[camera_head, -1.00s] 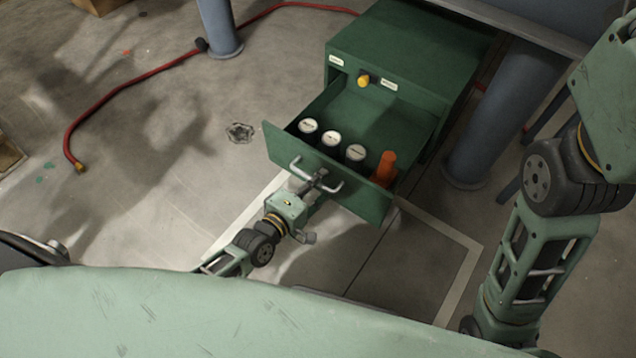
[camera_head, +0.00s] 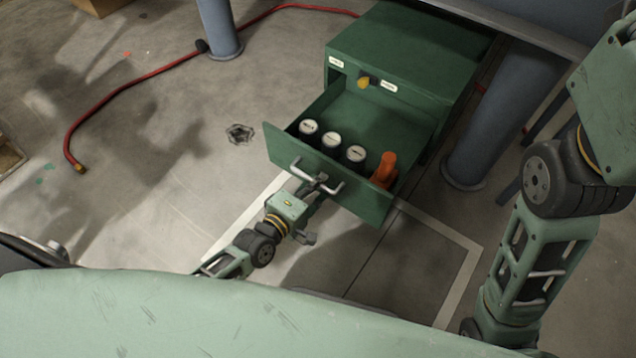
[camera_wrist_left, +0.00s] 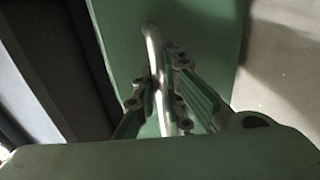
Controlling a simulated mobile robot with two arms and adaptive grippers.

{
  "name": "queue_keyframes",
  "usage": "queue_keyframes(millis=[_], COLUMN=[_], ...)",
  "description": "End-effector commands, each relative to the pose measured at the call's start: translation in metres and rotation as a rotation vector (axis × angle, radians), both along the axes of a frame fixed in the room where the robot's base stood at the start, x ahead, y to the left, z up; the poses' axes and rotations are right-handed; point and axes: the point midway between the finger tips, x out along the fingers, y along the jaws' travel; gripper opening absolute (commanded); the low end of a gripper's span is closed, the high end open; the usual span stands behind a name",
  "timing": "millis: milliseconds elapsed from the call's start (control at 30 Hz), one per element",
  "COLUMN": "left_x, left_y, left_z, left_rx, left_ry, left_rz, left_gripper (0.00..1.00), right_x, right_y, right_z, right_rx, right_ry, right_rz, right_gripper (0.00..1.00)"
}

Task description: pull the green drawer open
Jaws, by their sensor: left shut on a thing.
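The green drawer (camera_head: 350,196) is pulled well out of its green cabinet (camera_head: 400,50), and its inside shows. Its front carries a silver bar handle, which also shows in the left wrist view (camera_wrist_left: 153,45). My left gripper (camera_head: 318,182) is at the handle, and in the left wrist view its fingers (camera_wrist_left: 165,95) are shut around the bar. In the drawer stand several dark cans with white lids (camera_head: 331,140) and an orange object (camera_head: 385,168). My right arm is at the right edge of the head view; its gripper is out of the picture.
A blue-grey post (camera_head: 478,140) stands right of the cabinet, and another (camera_head: 218,28) stands at the back left. A red hose (camera_head: 110,95) lies on the floor to the left. The floor left of the drawer is largely clear, with a drain cover (camera_head: 239,133).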

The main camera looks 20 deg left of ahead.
Motion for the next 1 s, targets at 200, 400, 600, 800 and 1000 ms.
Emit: queue_keyframes(millis=[200,400,600,800,1000], left_x=[0.028,0.030,0.030,0.030,0.029], left_y=[-0.009,-0.010,-0.010,-0.010,-0.010], left_z=[0.000,0.000,0.000,0.000,0.000], left_rx=[-0.002,-0.001,-0.001,0.000,0.000], left_ry=[-0.001,0.000,0.000,0.000,0.000], left_rz=[0.002,0.001,0.001,0.000,0.000], left_gripper=[0.00,0.00,0.19,0.30,0.30], right_x=[0.000,-0.001,-0.003,-0.003,-0.001], right_y=[0.000,0.000,0.000,0.000,-0.001], right_z=[-0.002,0.000,0.002,0.002,0.001], right_rx=[-0.001,-0.001,-0.001,-0.001,0.004], right_ry=[0.002,-0.006,-0.013,-0.014,-0.003], right_rz=[0.000,-0.001,-0.001,-0.001,0.000], right_gripper=[0.00,0.00,0.00,0.00,0.00])
